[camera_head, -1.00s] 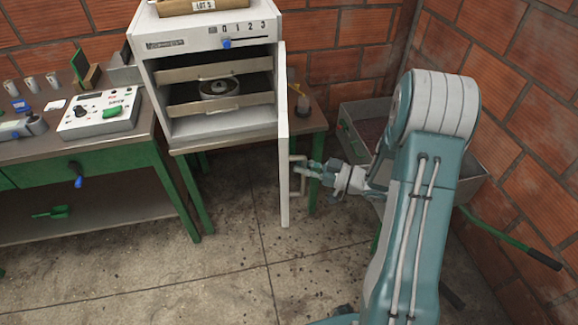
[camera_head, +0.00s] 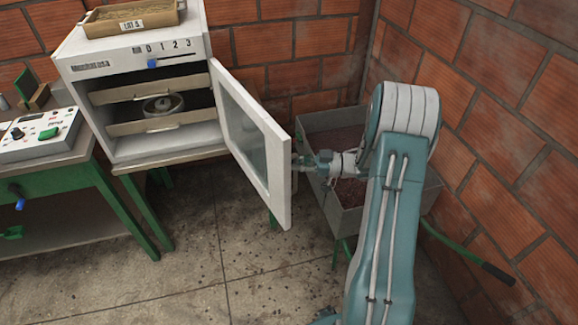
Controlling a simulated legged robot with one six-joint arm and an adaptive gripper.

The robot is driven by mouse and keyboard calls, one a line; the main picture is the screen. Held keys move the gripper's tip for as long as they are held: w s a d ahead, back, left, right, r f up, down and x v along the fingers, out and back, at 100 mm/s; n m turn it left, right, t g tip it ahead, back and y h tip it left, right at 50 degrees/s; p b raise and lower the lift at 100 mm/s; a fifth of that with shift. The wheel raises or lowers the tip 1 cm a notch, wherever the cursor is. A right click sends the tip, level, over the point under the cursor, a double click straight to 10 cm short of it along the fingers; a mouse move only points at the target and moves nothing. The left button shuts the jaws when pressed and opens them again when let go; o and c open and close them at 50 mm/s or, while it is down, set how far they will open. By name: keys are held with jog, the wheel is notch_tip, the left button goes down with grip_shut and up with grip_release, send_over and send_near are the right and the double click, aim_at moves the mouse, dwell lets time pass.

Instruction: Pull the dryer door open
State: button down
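The dryer (camera_head: 137,55) is a white box on a green-legged table at the upper left. Its white door (camera_head: 279,190), with a glass pane, stands open and swung out to the right. Inside the dryer are trays and a round metal pan (camera_head: 163,105). My gripper (camera_head: 303,161) is at the outer side of the door near its free edge, where the handle is. The door hides part of the handle and the fingertips, so I cannot see whether the fingers are closed around it.
A metal bin (camera_head: 345,212) with dark reddish contents stands behind my arm in the corner by the brick walls. A green bar with a black grip (camera_head: 497,273) sticks out at the right.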

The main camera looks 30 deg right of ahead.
jog(key=shift+d, duration=0.35)
jog(key=c, duration=0.6)
grip_release()
jog(key=shift+w, duration=0.1)
jog(key=shift+c, duration=0.2)
jog(key=v, duration=1.2)
jog(key=shift+w, duration=0.1)
